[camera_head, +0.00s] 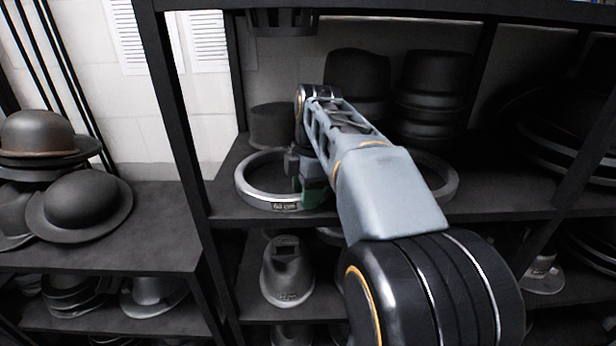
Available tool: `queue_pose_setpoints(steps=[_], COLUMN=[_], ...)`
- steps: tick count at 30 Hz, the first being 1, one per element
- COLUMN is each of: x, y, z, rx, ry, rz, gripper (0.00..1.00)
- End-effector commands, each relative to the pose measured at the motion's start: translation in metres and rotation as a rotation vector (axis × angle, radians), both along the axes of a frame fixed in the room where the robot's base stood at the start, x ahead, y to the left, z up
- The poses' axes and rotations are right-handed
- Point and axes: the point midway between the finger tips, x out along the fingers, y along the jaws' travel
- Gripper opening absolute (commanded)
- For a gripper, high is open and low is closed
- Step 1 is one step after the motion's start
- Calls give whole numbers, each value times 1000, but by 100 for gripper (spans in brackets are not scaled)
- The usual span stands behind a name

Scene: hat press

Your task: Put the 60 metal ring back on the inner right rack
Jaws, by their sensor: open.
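A metal ring (246,190) with a label on its front that seems to read 60 lies flat on the middle shelf of the rack (228,200), near the left post. My gripper (304,184), dark with a green part, is open at the ring's right side. Its fingers overlap the ring's rim in the picture. I cannot tell whether they touch it. My arm hides part of the shelf to the right of the ring. A second metal ring (447,184) shows partly behind my arm on the same shelf.
Dark hat blocks (357,75) and a stack of dark rounds (433,85) stand behind my arm. The rack's left post (180,110) is close to the labelled ring. A metal hat form (287,272) stands on the shelf below. Hats (82,205) lie on the left shelf.

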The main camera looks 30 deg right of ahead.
Motion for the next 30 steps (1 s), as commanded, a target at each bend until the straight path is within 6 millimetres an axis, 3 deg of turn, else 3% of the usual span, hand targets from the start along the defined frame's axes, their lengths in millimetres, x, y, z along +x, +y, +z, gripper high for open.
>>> queue_pose_setpoints(steps=[5,18,30], x=[0,-2,-3], y=[-3,-12,-14], z=[21,99,119], rx=[-2,-1,0], ry=[-4,-3,0], rz=[0,-1,0], gripper=[48,48,48])
